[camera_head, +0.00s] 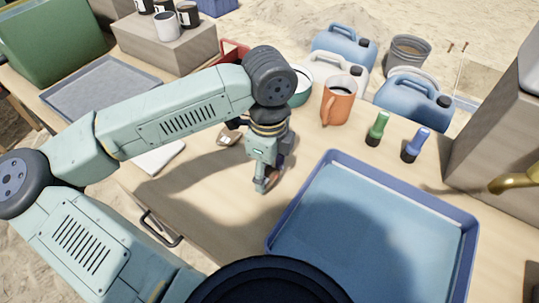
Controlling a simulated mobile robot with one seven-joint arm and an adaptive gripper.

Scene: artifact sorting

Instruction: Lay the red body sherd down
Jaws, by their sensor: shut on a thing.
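My gripper (263,183) points down over the bare wooden table, between the grey tray and the blue tray. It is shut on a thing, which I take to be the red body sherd. The fingers and the arm's shadow hide nearly all of it, so its shape and whether it touches the table cannot be told. A small brown-and-pale piece (229,138) lies on the table just behind and left of the gripper; what it is cannot be told clearly.
The large blue tray (375,165) fills the front right. A grey tray (60,122) lies at left, with a white cloth or paper (158,158) nearby.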

